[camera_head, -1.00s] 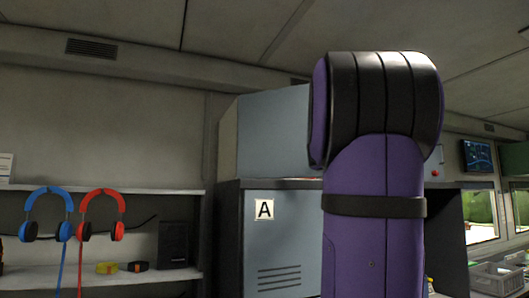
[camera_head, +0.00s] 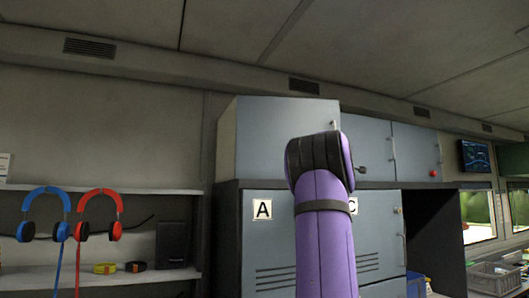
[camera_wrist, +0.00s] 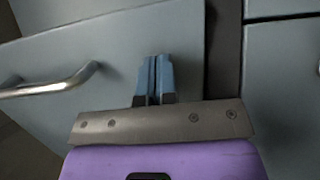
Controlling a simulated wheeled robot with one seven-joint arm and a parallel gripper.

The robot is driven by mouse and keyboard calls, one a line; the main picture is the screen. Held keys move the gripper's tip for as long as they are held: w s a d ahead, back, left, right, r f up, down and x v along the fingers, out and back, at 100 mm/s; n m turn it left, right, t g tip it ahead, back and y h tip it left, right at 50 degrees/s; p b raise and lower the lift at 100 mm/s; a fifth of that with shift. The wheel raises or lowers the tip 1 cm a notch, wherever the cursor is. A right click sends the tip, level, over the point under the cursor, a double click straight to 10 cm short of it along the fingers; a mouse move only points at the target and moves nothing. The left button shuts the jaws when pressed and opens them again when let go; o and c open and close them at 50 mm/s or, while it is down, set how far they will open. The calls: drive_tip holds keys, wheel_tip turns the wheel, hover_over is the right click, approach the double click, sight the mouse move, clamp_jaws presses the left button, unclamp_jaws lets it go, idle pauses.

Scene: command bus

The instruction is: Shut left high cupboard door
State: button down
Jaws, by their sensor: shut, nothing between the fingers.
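The left high cupboard door (camera_head: 280,125) is a plain blue-grey panel above the locker marked A. It appears to stand partly open, angled out from its neighbours. Its metal handle (camera_head: 335,122) is near its right edge. In the wrist view the door (camera_wrist: 110,75) fills much of the picture, with a bar handle (camera_wrist: 50,82) at left. My gripper (camera_wrist: 154,62) is shut and empty, its blue fingertips in front of the door panel. I cannot tell whether they touch it. In the head view my purple arm hides the gripper.
The neighbouring high doors (camera_head: 415,152) look shut. Below are lockers marked A (camera_head: 262,209) and C. Shelves at left hold blue headphones (camera_head: 45,210) and red headphones (camera_head: 100,210). A grey crate (camera_head: 497,278) stands at lower right.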

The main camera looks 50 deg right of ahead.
drive_tip(key=shift+w+d+f+n+t, duration=0.1)
drive_tip(key=shift+w+d+n+t, duration=0.2)
drive_tip(key=shift+w+d+t, duration=0.35)
drive_tip(key=shift+s, duration=0.1)
